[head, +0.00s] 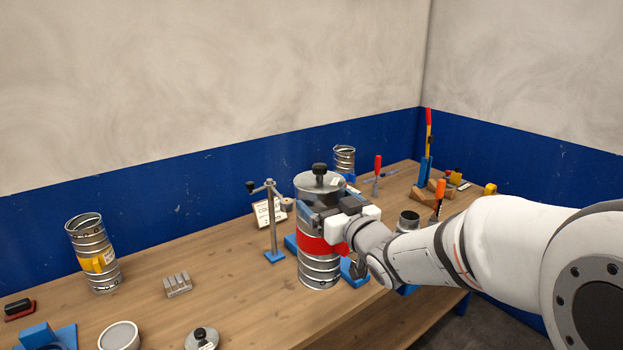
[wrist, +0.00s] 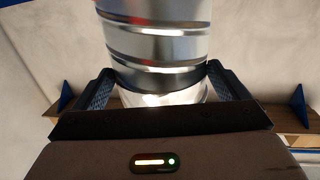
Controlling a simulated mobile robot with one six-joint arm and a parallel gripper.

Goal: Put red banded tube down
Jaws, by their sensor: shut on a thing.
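The red banded tube (head: 318,265) is a silver ribbed duct piece with a wide red band. It is upright in the head view, with a grey disc with a black knob (head: 319,181) at its top end. My gripper (head: 322,212) is shut on the tube's upper part, above the red band, coming from the right. Whether the tube's bottom touches the table is hard to tell.
On the wooden table (head: 225,265), a yellow banded tube (head: 92,255) stands left and a metal stand (head: 272,225) on a blue base is close left of the held tube. Blue blocks lie around the tube's foot. A grey slotted block (head: 178,285) lies front left, with bare wood between.

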